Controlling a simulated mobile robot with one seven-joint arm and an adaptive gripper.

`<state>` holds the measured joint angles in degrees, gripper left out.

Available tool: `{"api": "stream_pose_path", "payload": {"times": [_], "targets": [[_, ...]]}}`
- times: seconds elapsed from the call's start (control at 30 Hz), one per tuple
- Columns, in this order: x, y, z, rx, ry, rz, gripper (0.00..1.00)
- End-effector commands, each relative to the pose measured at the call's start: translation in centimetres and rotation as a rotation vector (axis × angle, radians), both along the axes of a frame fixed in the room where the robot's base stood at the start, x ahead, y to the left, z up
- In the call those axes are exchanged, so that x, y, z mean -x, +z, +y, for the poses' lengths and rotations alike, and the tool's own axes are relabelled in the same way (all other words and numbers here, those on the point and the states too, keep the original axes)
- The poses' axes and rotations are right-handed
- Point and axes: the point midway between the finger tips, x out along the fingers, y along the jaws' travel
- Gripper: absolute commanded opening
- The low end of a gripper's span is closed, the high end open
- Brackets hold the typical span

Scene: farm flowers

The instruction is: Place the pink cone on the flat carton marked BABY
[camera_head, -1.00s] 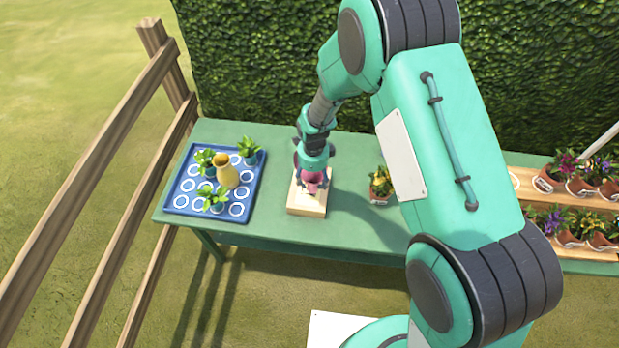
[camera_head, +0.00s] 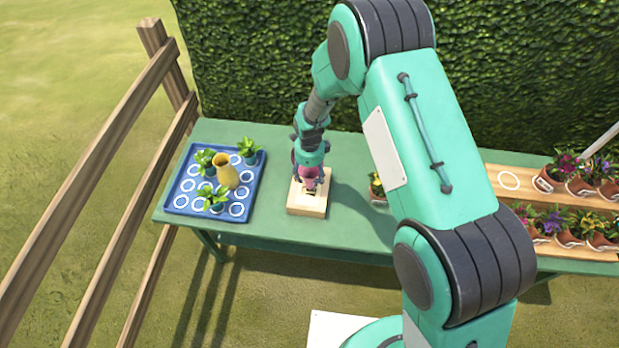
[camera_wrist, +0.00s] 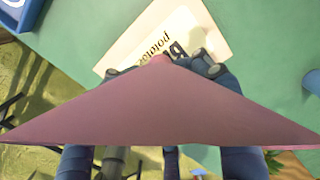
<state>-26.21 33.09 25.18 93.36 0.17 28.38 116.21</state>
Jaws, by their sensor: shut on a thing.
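The pink cone (camera_head: 309,174) is held in my gripper (camera_head: 309,182), point down, over the flat carton (camera_head: 306,208). In the wrist view the cone (camera_wrist: 160,108) fills the middle, and its narrow end lies between the fingertips of my gripper (camera_wrist: 165,69). The cream carton (camera_wrist: 140,42) lies beyond the fingers there, with dark lettering partly hidden; "potatoes" and a B can be made out. I cannot tell whether the cone's tip touches the carton.
A potted plant (camera_head: 377,186) is partly behind my arm. Wooden shelves with several flowerpots are at right. A fence runs left.

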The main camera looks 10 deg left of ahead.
Motion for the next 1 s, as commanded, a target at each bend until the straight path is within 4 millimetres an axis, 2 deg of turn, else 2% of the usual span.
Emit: {"api": "stream_pose_path", "payload": {"times": [0.13, 0.6, 0.63, 0.73, 1.0], "targets": [[0.0, -1.2, 0.0, 0.000, 0.000, 0.001, 0.40], [0.0, -1.6, 0.0, 0.000, 0.000, -0.001, 0.40], [0.0, -1.6, 0.0, 0.000, 0.000, -0.001, 0.63], [0.0, -1.5, 0.0, 0.000, 0.000, -0.001, 0.83], [0.0, -1.5, 0.0, 0.000, 0.000, -0.001, 0.84]]}}
